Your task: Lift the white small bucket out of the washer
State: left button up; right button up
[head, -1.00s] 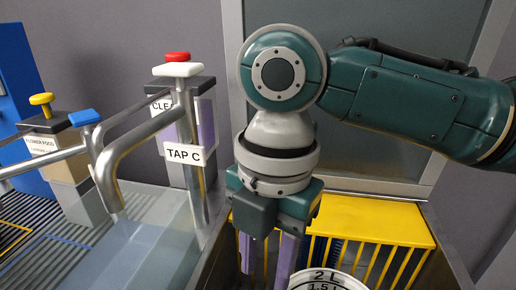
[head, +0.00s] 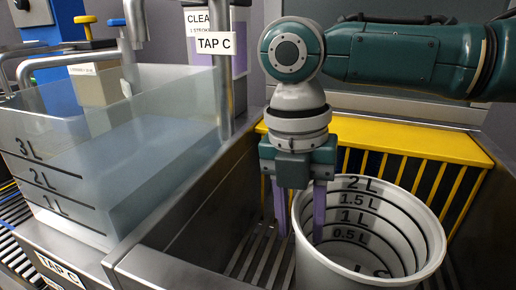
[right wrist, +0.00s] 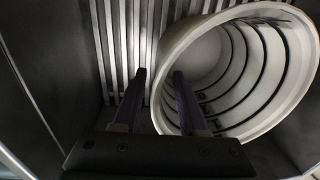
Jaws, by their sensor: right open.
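The white small bucket (head: 430,235) stands in the washer (head: 265,235), with black litre lines and marks up to 2 L inside. Its lower part is cut off in the head view. My right gripper (head: 300,222) is open and points down at the bucket's left rim. One purple finger is outside the wall and the other is over the inside, with the rim between them and not gripped. In the right wrist view the bucket (right wrist: 290,105) is at right, with the fingers (right wrist: 158,78) on either side of its near edge. My left gripper is not in view.
A clear tank (head: 120,150) of liquid marked to 3 L stands left, beyond the washer's metal wall. A yellow rack (head: 400,140) lines the back of the washer. Slatted floor shows left of the bucket.

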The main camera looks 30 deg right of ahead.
jog(key=f, duration=0.1)
jog(key=f+b, duration=0.1)
jog(key=f, duration=0.1)
jog(key=f+b, duration=0.1)
jog(key=shift+s+d+f, duration=0.25)
jog(key=shift+d+f, duration=0.05)
jog(key=shift+f, duration=0.05)
jog(key=shift+r, duration=0.1)
grip_shut()
dwell(0.9)
